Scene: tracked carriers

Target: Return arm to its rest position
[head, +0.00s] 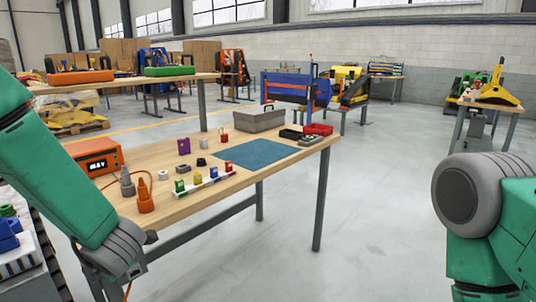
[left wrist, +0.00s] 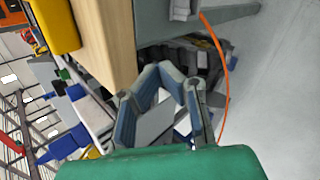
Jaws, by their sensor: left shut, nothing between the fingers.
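My left arm (head: 60,165), green with grey joints, comes in from the left in the head view and points down past the workbench's near left corner. Its gripper is mostly out of that frame. In the left wrist view my left gripper (left wrist: 170,76) is shut and empty, its grey and blue fingers meeting at the tips, beside the edge of the wooden bench top. My right arm (head: 490,215) shows at the right edge as a grey round joint and green links. My right gripper is outside both views.
An orange cable (left wrist: 221,60) hangs near my left gripper. The floor (head: 375,210) right of the bench is clear.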

